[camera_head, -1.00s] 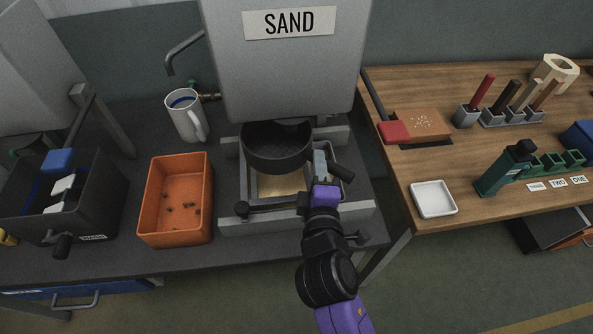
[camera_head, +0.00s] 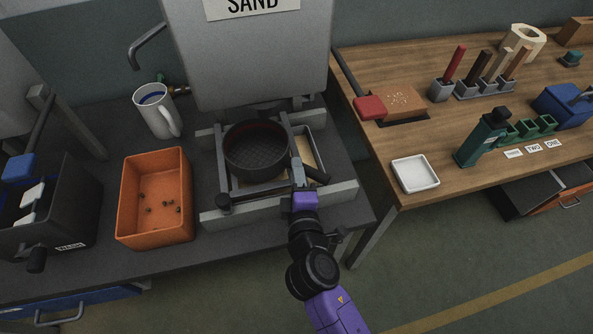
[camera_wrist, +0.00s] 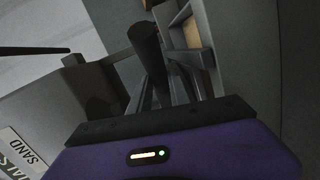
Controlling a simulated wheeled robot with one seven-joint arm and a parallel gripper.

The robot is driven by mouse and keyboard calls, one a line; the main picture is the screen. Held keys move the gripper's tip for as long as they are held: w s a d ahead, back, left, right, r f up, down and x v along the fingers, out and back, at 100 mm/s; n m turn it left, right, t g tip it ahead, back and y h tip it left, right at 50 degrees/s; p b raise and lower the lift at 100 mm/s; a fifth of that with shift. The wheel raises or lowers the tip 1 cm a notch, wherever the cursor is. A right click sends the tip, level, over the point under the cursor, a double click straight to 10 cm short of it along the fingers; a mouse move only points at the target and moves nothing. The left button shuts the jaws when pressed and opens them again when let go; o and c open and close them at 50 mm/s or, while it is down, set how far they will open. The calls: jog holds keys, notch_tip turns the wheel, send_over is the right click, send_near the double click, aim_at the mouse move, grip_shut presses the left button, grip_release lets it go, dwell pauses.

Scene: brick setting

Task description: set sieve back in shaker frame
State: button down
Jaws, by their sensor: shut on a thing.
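The sieve (camera_head: 257,151) is a dark round pan with a stub handle (camera_head: 316,173) on its right. It is over the left part of the grey shaker frame (camera_head: 330,198), below the hopper labelled SAND. I cannot tell whether it rests in the frame or hangs just above it. My gripper (camera_head: 298,176) is shut on the sieve at its handle side, at the right of the pan. In the wrist view the dark handle (camera_wrist: 147,45) shows beyond my gripper, with frame bars around it; the fingertips are hard to make out.
An orange bin (camera_head: 155,200) with small bits stands left of the frame. A white mug (camera_head: 157,112) stands behind it under a tap. The hopper (camera_head: 250,60) rises close behind the sieve. A wooden table with a white dish (camera_head: 415,174) is at the right.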

jog(key=shift+f+b, duration=0.35)
jog(key=shift+f, duration=0.05)
jog(key=c, duration=1.2)
grip_release()
jog(key=shift+r+p, duration=0.55)
jog(key=shift+p, duration=0.05)
jog(key=b+v, duration=0.2)
jog(key=v, duration=1)
jog(key=shift+d+f, duration=0.1)
